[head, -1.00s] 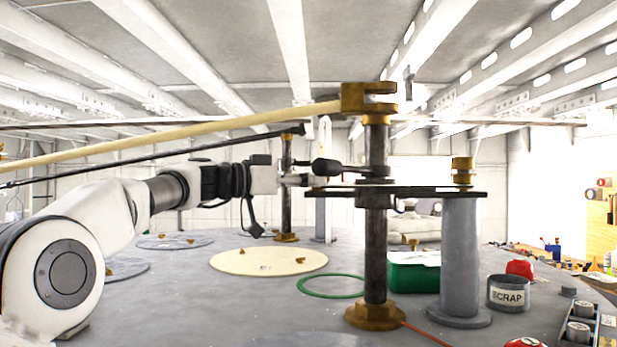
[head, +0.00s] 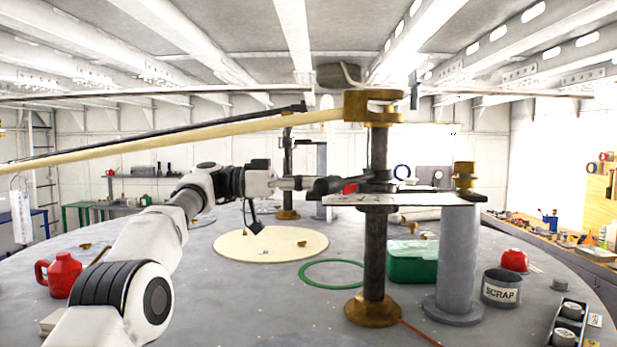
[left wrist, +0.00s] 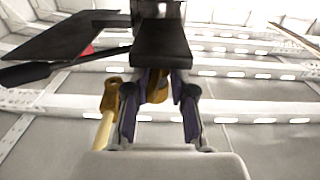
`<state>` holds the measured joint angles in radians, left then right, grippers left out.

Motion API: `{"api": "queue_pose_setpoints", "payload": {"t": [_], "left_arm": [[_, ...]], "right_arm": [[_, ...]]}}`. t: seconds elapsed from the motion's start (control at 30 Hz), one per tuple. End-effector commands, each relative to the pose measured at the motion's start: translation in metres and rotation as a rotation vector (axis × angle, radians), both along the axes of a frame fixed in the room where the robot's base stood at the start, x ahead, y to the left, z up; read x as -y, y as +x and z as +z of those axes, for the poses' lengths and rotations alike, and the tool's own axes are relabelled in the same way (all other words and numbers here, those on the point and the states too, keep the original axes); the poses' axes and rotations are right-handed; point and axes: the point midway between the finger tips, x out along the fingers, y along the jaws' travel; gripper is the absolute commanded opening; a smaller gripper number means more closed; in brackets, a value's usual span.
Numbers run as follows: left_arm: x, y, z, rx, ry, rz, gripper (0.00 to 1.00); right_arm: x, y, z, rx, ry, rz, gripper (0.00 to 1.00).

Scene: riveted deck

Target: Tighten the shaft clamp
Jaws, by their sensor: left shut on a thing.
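A dark vertical shaft (head: 375,265) stands in a brass foot (head: 374,310) and passes through a flat plate (head: 430,199). A dark clamp (head: 378,187) sits around the shaft just above the plate. A black handle (head: 327,186) with a red patch (head: 350,187) reaches left from the clamp. My left gripper (head: 308,184) is shut on the handle's outer end. The exact contact is hard to see. My right gripper is not in view.
A grey post (head: 458,265) supports the plate at right. A green bin (head: 412,265) and scrap can (head: 500,289) stand nearby. The deck left of the shaft is mostly open.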

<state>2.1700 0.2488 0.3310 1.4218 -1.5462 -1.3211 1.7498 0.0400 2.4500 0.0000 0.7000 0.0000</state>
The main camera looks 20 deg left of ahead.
Motion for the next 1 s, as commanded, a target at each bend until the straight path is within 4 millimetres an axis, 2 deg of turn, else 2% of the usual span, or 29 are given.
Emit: {"api": "queue_pose_setpoints", "payload": {"t": [0.3,0.33,0.4,0.83,1.0], "left_arm": [[0.002,0.001,-0.005,-0.009,0.005,-0.006,0.0],[0.002,0.001,-0.005,-0.009,0.005,-0.006,0.27],[0.002,0.001,-0.005,-0.009,0.005,-0.005,0.5],[0.001,0.0,-0.002,-0.002,0.001,-0.001,0.5],[0.001,-0.001,-0.004,-0.003,-0.001,0.026,0.5]], "right_arm": [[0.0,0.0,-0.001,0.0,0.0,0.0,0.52],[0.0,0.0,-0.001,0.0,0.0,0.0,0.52],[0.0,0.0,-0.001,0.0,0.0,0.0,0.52],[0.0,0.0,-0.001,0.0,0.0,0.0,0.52],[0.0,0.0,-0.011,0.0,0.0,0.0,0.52]]}}
